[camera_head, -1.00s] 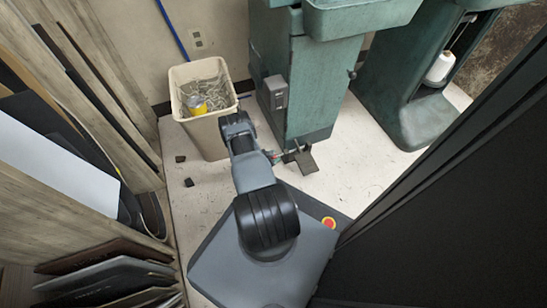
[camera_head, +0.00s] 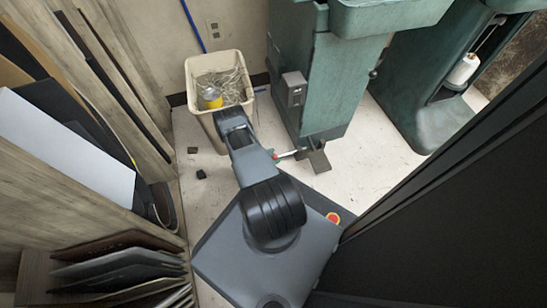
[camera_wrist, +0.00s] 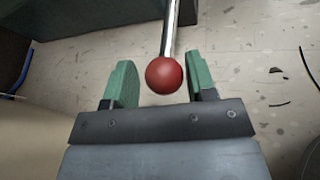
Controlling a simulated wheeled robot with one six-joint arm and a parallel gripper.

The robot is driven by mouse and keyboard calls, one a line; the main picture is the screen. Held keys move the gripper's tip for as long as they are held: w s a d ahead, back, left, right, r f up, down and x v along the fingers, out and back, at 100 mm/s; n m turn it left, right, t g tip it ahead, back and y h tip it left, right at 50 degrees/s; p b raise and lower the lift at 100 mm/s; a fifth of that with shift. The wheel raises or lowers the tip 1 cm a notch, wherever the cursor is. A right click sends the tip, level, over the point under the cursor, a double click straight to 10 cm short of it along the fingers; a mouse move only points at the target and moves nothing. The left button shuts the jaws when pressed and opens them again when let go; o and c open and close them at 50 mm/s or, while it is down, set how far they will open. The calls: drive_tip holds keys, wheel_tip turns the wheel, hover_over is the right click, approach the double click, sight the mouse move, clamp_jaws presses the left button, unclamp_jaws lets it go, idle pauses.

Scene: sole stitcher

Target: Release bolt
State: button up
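The bolt shows as a red ball (camera_wrist: 164,75) on the end of a shiny metal rod (camera_wrist: 170,28) in the wrist view. In the head view the red ball (camera_head: 275,155) and rod stick out low on the left of the green machine (camera_head: 325,85), just above a dark foot pedal (camera_head: 319,160). My gripper (camera_wrist: 160,66) is open, with its green fingers on either side of the ball and a small gap showing on each side. In the head view my arm hides the fingers.
A beige bin (camera_head: 210,125) with scrap and a yellow item stands beyond my arm. A second green machine (camera_head: 435,118) is at the right. Wooden shelving with sheets lines the left. Small dark scraps lie on the floor. A black panel fills the right foreground.

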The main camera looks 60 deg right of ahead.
drive_tip(key=shift+o, duration=0.8)
drive_tip(key=shift+s, duration=0.15)
drive_tip(key=p+v, duration=0.4)
drive_tip(key=v, duration=0.9)
drive_tip(key=shift+w+a+r, duration=0.15)
drive_tip(key=shift+w+a, duration=0.1)
drive_tip(key=shift+a, duration=0.05)
